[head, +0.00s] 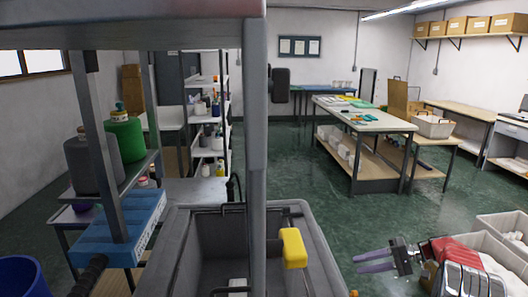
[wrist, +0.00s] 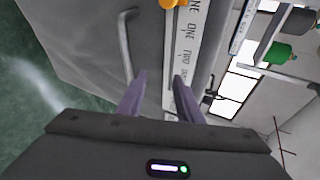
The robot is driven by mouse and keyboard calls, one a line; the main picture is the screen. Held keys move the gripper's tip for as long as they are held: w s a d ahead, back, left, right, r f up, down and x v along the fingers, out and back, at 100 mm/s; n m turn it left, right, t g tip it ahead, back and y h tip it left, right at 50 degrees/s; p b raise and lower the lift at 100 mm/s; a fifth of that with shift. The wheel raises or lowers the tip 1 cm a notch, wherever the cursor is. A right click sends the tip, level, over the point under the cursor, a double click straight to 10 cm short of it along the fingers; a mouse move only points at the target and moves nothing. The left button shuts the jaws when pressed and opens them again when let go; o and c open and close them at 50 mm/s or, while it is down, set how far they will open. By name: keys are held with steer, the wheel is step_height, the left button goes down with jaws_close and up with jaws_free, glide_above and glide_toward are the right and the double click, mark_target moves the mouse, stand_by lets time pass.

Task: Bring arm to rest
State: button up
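My gripper (head: 356,264), with two purple fingers, is at the lower right of the head view, stretched out to the left over the green floor. The fingers are apart with nothing between them. In the wrist view my gripper (wrist: 160,76) also shows its two fingers apart and empty. They point toward a grey surface (wrist: 90,45) with a handle and a white lettered strip (wrist: 187,50). I cannot tell how close the fingertips are to it.
A grey tub (head: 318,255) with a yellow handle (head: 293,248) is left of my gripper. White bins (head: 505,228) stand close on the right. A worktable (head: 375,122) stands farther back. Green floor (head: 290,175) is clear between. A shelf rack (head: 205,140) is at left.

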steer(key=s+a+r+g+h, duration=0.1)
steer(key=s+a+r+h, duration=0.2)
steer(key=s+a+r, duration=0.5)
steer(key=s+a+r+g+h, duration=0.1)
steer(key=s+a+r+h, duration=0.2)
steer(key=s+a+r, duration=0.5)
steer(key=s+a+r+n+t+h, duration=0.1)
steer(key=s+r+t+h, duration=0.1)
steer(key=s, duration=1)
steer(key=s+a+r+n+t+h, duration=0.1)
steer(key=s+h, duration=0.3)
steer(key=s, duration=0.7)
steer(key=shift+s+a+r+n+t+h, duration=0.3)
steer(key=shift+s+a+r+t+h, duration=0.2)
steer(key=shift+t, duration=0.3)
steer(key=shift+w, duration=0.1)
